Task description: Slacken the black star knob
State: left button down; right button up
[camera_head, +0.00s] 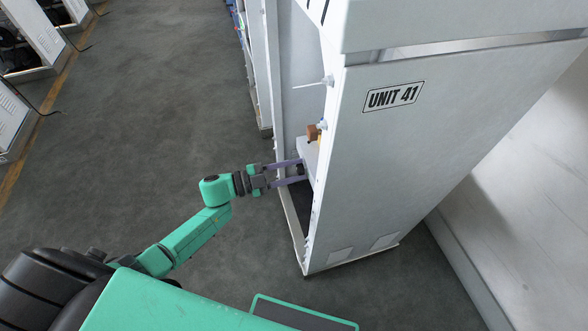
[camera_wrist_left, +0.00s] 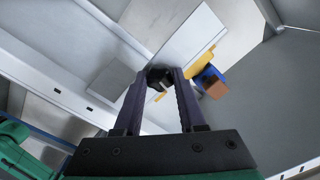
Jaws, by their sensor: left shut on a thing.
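The black star knob (camera_wrist_left: 159,79) sits between the fingertips of my left gripper (camera_wrist_left: 160,84) in the left wrist view. The fingers are shut on it from both sides and hide part of its outline. In the head view my left gripper (camera_head: 300,173) reaches from the left into the open side of the white cabinet marked UNIT 41 (camera_head: 400,180). The knob shows there only as a small dark shape at the fingertips. My right gripper is not in view.
A brown block (camera_wrist_left: 215,89) with blue and yellow parts lies just right of the fingers. Pale panels (camera_wrist_left: 190,40) stand close behind the knob. The cabinet's front frame (camera_head: 292,225) borders the opening. Grey floor (camera_head: 150,100) is clear to the left.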

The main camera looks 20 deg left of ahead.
pick_arm(q)
jog(key=c, duration=0.5)
grip_release()
jog(key=v, duration=1.4)
jog(key=shift+s+a+b, duration=0.2)
jog(key=shift+a+b, duration=0.1)
jog(key=shift+b, duration=0.1)
